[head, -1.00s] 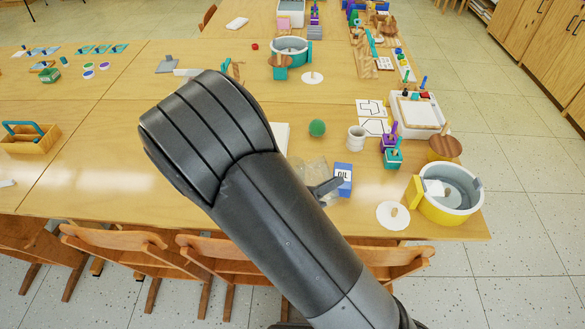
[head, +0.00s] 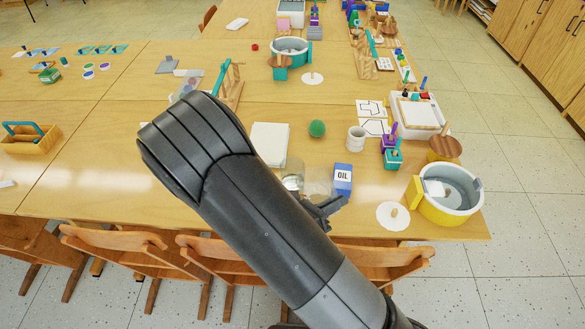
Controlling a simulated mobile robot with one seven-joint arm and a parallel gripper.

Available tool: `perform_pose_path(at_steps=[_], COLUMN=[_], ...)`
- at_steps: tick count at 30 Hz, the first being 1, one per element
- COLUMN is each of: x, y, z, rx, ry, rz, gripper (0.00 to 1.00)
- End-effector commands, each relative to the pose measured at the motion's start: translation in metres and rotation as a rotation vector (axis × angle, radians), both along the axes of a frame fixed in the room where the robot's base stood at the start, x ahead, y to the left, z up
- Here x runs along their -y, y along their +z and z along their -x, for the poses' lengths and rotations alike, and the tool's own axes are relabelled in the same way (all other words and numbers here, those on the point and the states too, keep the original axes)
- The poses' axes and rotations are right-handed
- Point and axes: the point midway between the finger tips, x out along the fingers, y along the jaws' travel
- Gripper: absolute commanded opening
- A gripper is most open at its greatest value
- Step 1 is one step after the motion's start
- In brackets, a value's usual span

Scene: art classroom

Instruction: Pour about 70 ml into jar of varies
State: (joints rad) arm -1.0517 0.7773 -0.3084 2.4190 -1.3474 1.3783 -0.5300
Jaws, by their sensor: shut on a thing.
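My gripper (head: 324,207) is at the front edge of the table, partly hidden by my forearm. It appears shut on a see-through container (head: 318,187), whose outline is faint; I cannot tell its contents or its exact tilt. A clear jar (head: 292,179) with something pale at its base shows just left of it, partly covered by my arm. I cannot tell whether the two touch. A blue and white carton marked OIL (head: 342,180) stands upright just right of the held container.
A white round lid with a knob (head: 392,216) and a yellow-handled pot (head: 447,195) lie to the right. A white cup (head: 356,138), a green ball (head: 317,128) and a white pad (head: 270,142) are behind. Chairs (head: 365,257) line the front edge.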

Motion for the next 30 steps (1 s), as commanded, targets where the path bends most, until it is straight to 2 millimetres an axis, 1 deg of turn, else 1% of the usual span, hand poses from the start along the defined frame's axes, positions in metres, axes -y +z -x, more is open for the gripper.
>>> perform_pose_path(at_steps=[1, 4, 18, 20, 30], x=[0.002, 0.006, 0.021, 0.022, 0.026], y=[-0.007, -0.018, -0.048, -0.051, -0.055], z=[0.003, 0.007, 0.026, 0.028, 0.034], rx=[0.015, 0.055, 0.284, 0.313, 0.435], ry=[-0.001, -0.002, -0.004, -0.004, -0.004], rz=[-0.009, -0.038, -0.208, -0.229, -0.321], gripper=[0.00, 0.00, 0.00, 0.00, 0.00])
